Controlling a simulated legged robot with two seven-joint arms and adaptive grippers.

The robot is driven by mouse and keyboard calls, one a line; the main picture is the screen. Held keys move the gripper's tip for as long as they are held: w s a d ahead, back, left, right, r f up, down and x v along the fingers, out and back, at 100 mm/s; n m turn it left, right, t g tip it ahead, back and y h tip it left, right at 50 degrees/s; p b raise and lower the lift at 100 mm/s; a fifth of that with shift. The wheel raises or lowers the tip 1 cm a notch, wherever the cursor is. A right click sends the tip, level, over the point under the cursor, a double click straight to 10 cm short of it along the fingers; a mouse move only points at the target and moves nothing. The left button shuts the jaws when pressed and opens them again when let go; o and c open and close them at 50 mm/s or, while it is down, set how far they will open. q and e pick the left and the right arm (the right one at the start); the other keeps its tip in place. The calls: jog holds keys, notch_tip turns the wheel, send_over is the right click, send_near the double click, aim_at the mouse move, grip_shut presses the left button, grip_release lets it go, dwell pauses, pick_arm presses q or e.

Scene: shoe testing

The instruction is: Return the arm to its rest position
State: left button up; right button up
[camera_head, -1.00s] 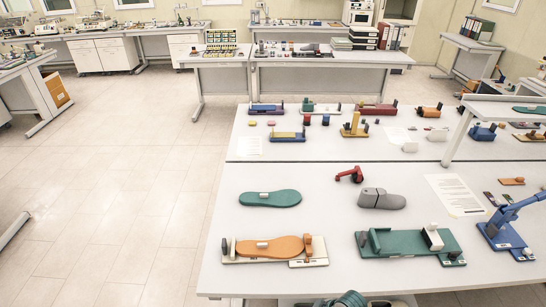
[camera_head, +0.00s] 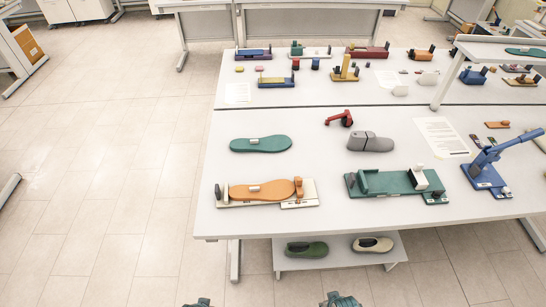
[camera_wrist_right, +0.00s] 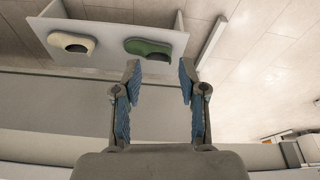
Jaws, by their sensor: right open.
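My right gripper (camera_wrist_right: 160,80) is open and empty in the right wrist view, with its two blue-padded fingers spread apart. A small teal part at the bottom edge of the head view belongs to my right arm (camera_head: 341,300). A smaller sliver of my left arm (camera_head: 197,302) shows at the bottom edge to its left; its fingers cannot be made out. Both parts are in front of the near edge of the white table (camera_head: 215,222), clear of the objects on it.
On the table are a teal sole (camera_head: 261,145), an orange sole on a fixture (camera_head: 262,190), a grey shoe last (camera_head: 371,143), a green fixture (camera_head: 385,185) and a blue press (camera_head: 487,172). A low shelf (camera_head: 337,262) below holds a green shoe (camera_head: 307,249) and a cream shoe (camera_head: 373,245). Floor at left is clear.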

pick_arm(q)
jog(key=s+f+g, duration=0.1)
jog(key=s+f, duration=0.2)
jog(key=f, duration=0.8)
jog(key=s+f, duration=0.3)
jog(key=f, duration=0.8)
pick_arm(e)
jog(key=s+f+g, duration=0.1)
jog(key=s+f, duration=0.2)
jog(key=f, duration=0.8)
jog(key=s+f, duration=0.3)
jog(key=f, duration=0.8)
pick_arm(q)
jog(key=s+a+f+g, duration=0.1)
jog(key=s+a+f, duration=0.2)
jog(key=s+f, duration=0.8)
jog(key=s, duration=0.3)
jog(key=shift+s+a+f+b, duration=0.2)
jog(key=shift+s+f+b, duration=0.15)
jog(key=shift+s, duration=0.05)
pick_arm(e)
jog(key=s+d+f+g, duration=0.1)
jog(key=s+d+f, duration=0.2)
jog(key=s+f, duration=0.8)
jog(key=s, duration=0.3)
jog(key=shift+s+d+f, duration=0.15)
jog(key=shift+s+f, duration=0.2)
jog(key=shift+s, duration=0.05)
